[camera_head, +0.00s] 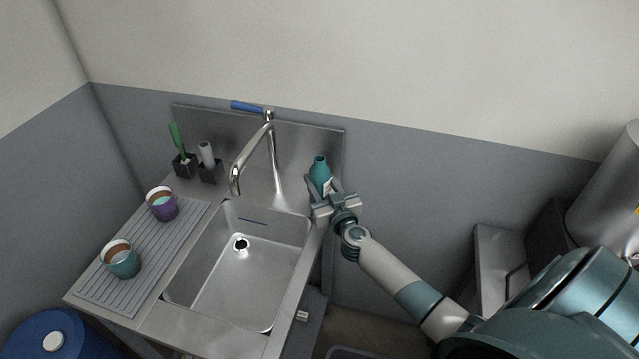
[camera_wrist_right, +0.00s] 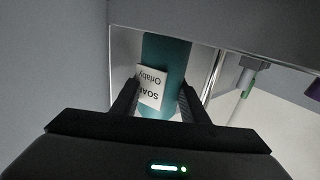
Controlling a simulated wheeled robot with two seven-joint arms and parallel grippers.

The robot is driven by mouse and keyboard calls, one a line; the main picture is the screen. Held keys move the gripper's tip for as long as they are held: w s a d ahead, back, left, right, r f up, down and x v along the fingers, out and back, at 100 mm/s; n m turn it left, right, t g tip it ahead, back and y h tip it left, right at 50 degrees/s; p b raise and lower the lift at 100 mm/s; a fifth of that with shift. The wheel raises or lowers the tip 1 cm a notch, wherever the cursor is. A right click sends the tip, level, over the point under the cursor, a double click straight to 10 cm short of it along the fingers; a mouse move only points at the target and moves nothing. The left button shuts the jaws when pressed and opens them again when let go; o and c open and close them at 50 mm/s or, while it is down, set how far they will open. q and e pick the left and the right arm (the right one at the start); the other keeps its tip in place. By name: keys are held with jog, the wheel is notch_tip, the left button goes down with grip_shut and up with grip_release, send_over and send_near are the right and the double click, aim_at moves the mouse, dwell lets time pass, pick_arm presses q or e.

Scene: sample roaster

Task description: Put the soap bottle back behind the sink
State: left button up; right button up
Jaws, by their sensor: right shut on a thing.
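The teal soap bottle (camera_head: 319,170) is upright at the back right corner of the sink unit, near the steel splashback. In the right wrist view the bottle (camera_wrist_right: 166,60) shows a white label reading SOAP, upside down in that picture. My right gripper (camera_head: 322,190) is shut on the bottle, its two fingers (camera_wrist_right: 157,100) on either side of it. The bottle's base is hidden behind the gripper, so I cannot tell whether it touches the ledge. The steel sink (camera_head: 272,285) lies to the front left of the gripper. My left gripper is not in view.
The tall tap (camera_head: 273,150) stands left of the bottle. Brush holders (camera_head: 185,167) stand at the back left. A purple cup (camera_head: 163,205) and a teal cup (camera_head: 121,260) stand on the ribbed drainboard (camera_head: 150,262). The sink basin is empty.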

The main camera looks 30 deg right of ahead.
dwell(0.3)
jog(key=o, duration=1.2)
jog(key=shift+f, duration=0.1)
jog(key=shift+o, duration=0.2)
jog(key=shift+r, duration=0.2)
jog(key=v, duration=1.2)
